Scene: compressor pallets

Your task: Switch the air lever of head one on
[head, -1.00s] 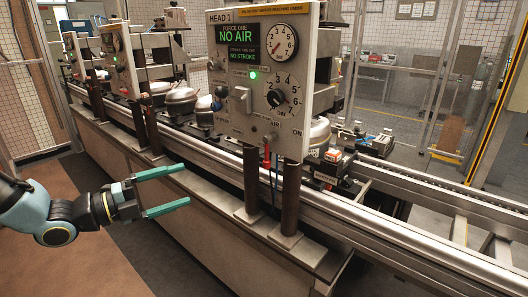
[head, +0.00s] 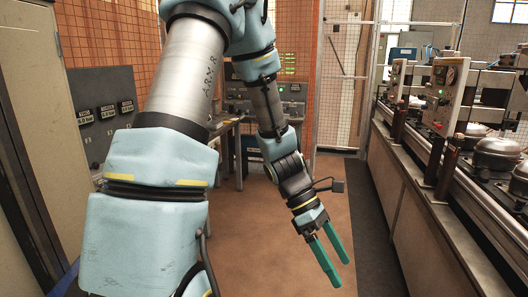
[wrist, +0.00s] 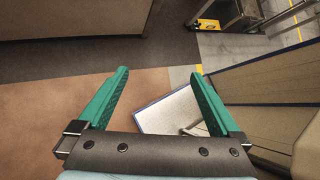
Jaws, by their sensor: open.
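My gripper (head: 342,274) hangs at the end of my arm over the brown floor in the head view, its two green fingers apart and empty. The fingers also show spread in the wrist view (wrist: 160,73), with only floor and furniture beyond them. Control panels stand along the line at the right of the head view: a nearer one (head: 445,95) with a green light and a farther one (head: 397,78). Their labels are too small to read, so I cannot tell which is head one. The air lever cannot be made out. My gripper is well apart from both panels.
The conveyor line (head: 410,195) runs along the right, with round compressors (head: 485,145) on it. A cabinet with gauges (head: 100,115) stands at the left. The brown floor (head: 305,190) between is clear. A pale blue-edged panel (wrist: 165,112) lies below in the wrist view.

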